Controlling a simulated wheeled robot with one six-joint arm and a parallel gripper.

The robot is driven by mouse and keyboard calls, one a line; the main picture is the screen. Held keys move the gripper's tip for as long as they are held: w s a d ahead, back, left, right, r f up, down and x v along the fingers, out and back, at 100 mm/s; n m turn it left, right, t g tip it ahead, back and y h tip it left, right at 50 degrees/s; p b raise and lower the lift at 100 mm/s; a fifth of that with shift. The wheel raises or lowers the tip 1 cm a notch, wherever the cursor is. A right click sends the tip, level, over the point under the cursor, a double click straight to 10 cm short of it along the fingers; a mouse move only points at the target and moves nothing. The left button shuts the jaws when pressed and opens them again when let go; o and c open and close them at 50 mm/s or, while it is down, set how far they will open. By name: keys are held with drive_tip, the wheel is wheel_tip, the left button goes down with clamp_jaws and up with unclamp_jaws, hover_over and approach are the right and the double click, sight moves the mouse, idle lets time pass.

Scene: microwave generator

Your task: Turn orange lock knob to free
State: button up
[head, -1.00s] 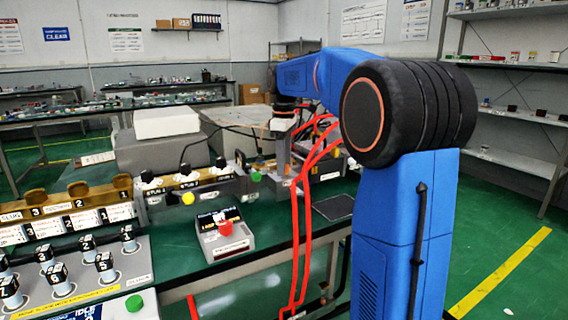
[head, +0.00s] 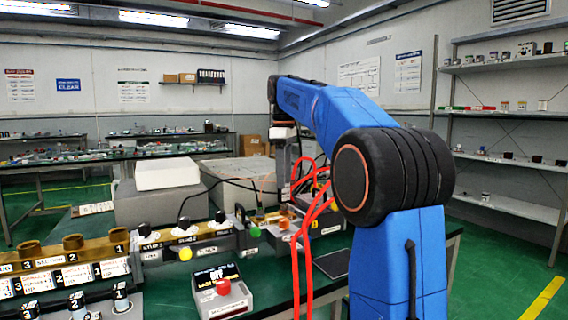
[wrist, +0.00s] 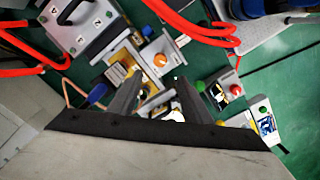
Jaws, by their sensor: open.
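The orange lock knob (wrist: 160,59) sits on a white-topped block beside a brass-coloured panel in the wrist view, just beyond my fingertips. It shows small in the head view (head: 284,223), under the end of my arm. My gripper (wrist: 150,77) is open and empty, with its two dark fingers apart and pointing toward the panel. The knob is not between the fingers as far as the wrist view shows. In the head view my gripper's fingers are too small and covered to make out.
Red cables (head: 304,250) hang close to my arm. A small box with a red button (head: 223,287) stands on the bench in front. A grey case with a black handle (wrist: 82,27) is near the knob. Stud panels line the bench to the left.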

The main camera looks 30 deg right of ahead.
drive_tip(key=shift+r, duration=2.1)
drive_tip(key=s+a+f+m+t, duration=0.1)
drive_tip(key=s+a+f, duration=0.2)
drive_tip(key=s, duration=0.2)
drive_tip(key=s+a+f+m, duration=0.2)
drive_tip(key=s+f, duration=0.2)
drive_tip(key=s, duration=0.2)
drive_tip(key=s+a+f+m+t, duration=0.1)
drive_tip(key=s+a+f, duration=0.2)
drive_tip(key=s, duration=0.2)
drive_tip(key=s+a+f+m+t, duration=0.1)
drive_tip(key=s+a+f+m, duration=0.1)
drive_tip(key=s+f, duration=0.7)
drive_tip(key=s+a+f+m+t, duration=0.1)
drive_tip(key=s+a+f+m, duration=0.1)
drive_tip(key=s+f, duration=0.7)
wheel_tip(320, 180, down, 6)
drive_tip(key=shift+s+a+r+m+t, duration=0.15)
drive_tip(key=shift+s+m+t, duration=0.2)
drive_tip(key=shift+m, duration=0.25)
